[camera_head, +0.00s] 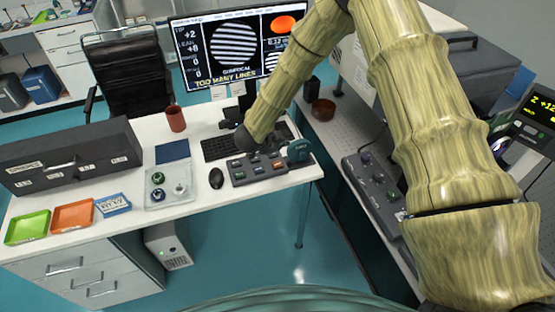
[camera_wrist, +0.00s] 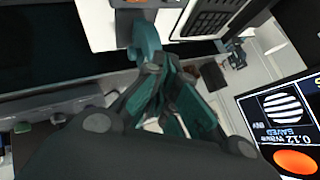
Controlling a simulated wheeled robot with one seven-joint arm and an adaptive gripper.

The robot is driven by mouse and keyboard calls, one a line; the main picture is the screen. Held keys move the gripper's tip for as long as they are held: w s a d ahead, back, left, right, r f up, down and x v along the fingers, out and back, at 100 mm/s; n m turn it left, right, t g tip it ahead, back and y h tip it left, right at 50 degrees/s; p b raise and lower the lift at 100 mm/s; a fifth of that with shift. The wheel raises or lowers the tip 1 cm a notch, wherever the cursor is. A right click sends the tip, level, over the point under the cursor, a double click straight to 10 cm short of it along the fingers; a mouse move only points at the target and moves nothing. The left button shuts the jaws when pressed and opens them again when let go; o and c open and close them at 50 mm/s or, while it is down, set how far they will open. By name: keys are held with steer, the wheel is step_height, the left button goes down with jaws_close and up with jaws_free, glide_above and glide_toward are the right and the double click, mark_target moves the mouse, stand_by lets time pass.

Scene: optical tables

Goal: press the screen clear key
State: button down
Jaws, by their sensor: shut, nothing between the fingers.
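My gripper (camera_head: 297,153) is at the panel's right end, teal and shut, with nothing held. I cannot tell whether it touches the panel. In the wrist view the teal fingers of my gripper (camera_wrist: 147,45) show, and an orange key (camera_wrist: 137,2) shows at the top edge. The monitor (camera_head: 228,50) shows stripes, an orange disc and "TOO MANY LINES".
A black mouse (camera_head: 216,178) lies left of the panel, and a keyboard (camera_head: 222,148) lies behind it. A second knob panel (camera_head: 372,185) is on the right bench.

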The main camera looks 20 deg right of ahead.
mark_target(280, 165)
steer(key=shift+w+r+m, duration=0.3)
steer(key=shift+r, duration=0.2)
steer(key=shift+f, duration=0.2)
steer(key=shift+f+b, duration=2.7)
steer(key=shift+f, duration=1.55)
steer(key=shift+f, duration=0.15)
steer(key=shift+f, duration=0.25)
steer(key=shift+f+b, duration=0.4)
steer(key=shift+r, duration=0.15)
steer(key=shift+r+p, duration=0.55)
steer(key=shift+r, duration=0.15)
